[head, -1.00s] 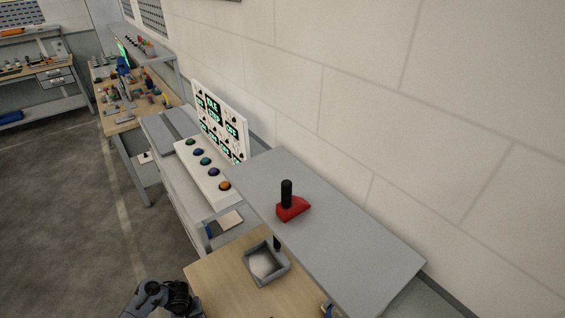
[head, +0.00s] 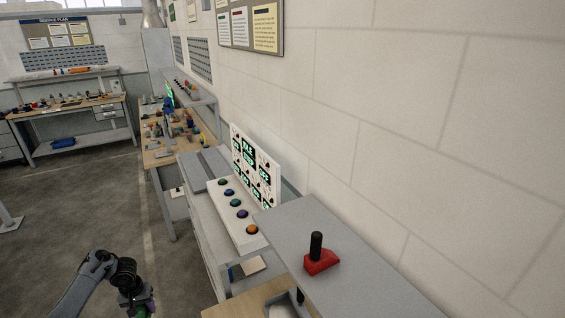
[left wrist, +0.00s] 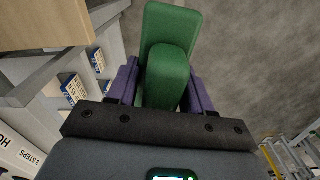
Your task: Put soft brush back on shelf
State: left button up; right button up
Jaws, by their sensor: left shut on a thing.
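My left gripper (head: 140,306) is at the bottom left of the head view, cut by the lower edge, over the floor and left of the benches. In the left wrist view its purple fingers (left wrist: 160,88) are closed on both sides of a green block-shaped object (left wrist: 168,60), which may be the soft brush; no bristles show. The grey shelf (head: 375,290) is at the lower right of the head view, well to the right of the gripper. A red piece with an upright black handle (head: 320,262) stands on it. My right gripper is not in view.
Left of the shelf, a white panel with coloured buttons (head: 228,200) stands before a sign board (head: 255,168). A wooden bench top (head: 245,302) lies below the shelf, mostly cut off. A cluttered bench is further back. The shelf surface around the red piece is clear.

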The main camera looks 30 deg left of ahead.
pick_arm(q)
jog(key=shift+a+r, duration=0.8)
jog(key=w+d+r+m, duration=0.2)
jog(key=w+d+r, duration=0.2)
jog(key=w+d, duration=0.6)
jog(key=w+d+r+m, duration=0.25)
jog(key=w+d, duration=0.55)
jog(key=d, duration=0.5)
jog(key=d+r+m, duration=0.1)
jog(key=d+r, duration=0.4)
jog(key=d, duration=0.4)
jog(key=s+d+r, duration=0.3)
jog(key=s+r, duration=0.2)
jog(key=s, duration=0.1)
jog(key=w+d+m, duration=0.1)
jog(key=d+m, duration=0.3)
jog(key=d, duration=1.1)
notch_tip(320, 180, up, 12)
jog(key=p, duration=1.1)
jog(key=shift+w+a, duration=0.2)
jog(key=shift+w, duration=0.1)
